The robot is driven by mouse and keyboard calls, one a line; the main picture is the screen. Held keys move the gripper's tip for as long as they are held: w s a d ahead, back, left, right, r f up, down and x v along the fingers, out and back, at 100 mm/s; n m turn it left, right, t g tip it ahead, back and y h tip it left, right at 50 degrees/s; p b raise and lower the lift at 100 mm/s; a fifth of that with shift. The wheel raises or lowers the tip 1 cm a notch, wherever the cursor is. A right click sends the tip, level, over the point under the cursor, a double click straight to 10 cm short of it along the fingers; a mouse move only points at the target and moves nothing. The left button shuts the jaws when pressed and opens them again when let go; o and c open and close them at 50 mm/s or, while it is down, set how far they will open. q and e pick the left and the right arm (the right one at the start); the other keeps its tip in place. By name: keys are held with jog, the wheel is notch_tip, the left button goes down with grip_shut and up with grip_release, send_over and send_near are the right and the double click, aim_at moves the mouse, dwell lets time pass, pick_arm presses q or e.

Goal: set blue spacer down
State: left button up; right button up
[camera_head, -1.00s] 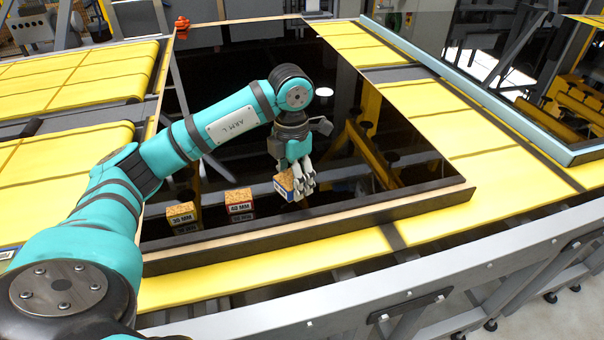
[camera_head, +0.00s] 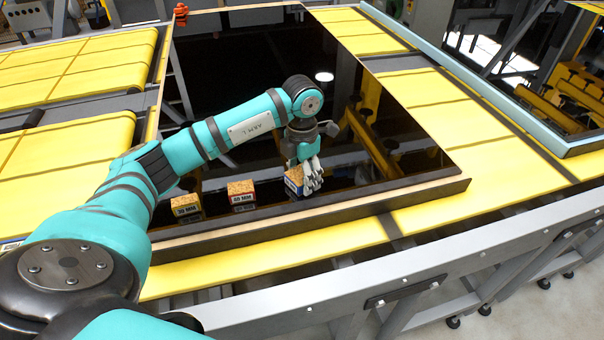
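The blue spacer (camera_head: 293,181), a small block with a speckled tan top and blue on its side, is at the fingers of my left gripper (camera_head: 312,178). The gripper points down, and its fingers close around the right part of the block. The block is at the dark glossy panel (camera_head: 345,181), near its front edge. I cannot tell whether its underside touches the panel. Part of the block is hidden by the fingers. My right gripper is out of view.
Two similar labelled spacers stand on the panel to the left: a red-sided one (camera_head: 241,193) and one marked in mm (camera_head: 186,206). A wooden frame edge (camera_head: 330,211) borders the panel in front. Yellow belts (camera_head: 460,130) flank it.

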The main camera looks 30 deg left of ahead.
pick_arm(q)
jog(key=o, duration=0.3)
jog(key=shift+r, duration=0.1)
jog(key=shift+r+b, duration=1.4)
jog(key=shift+r, duration=4.7)
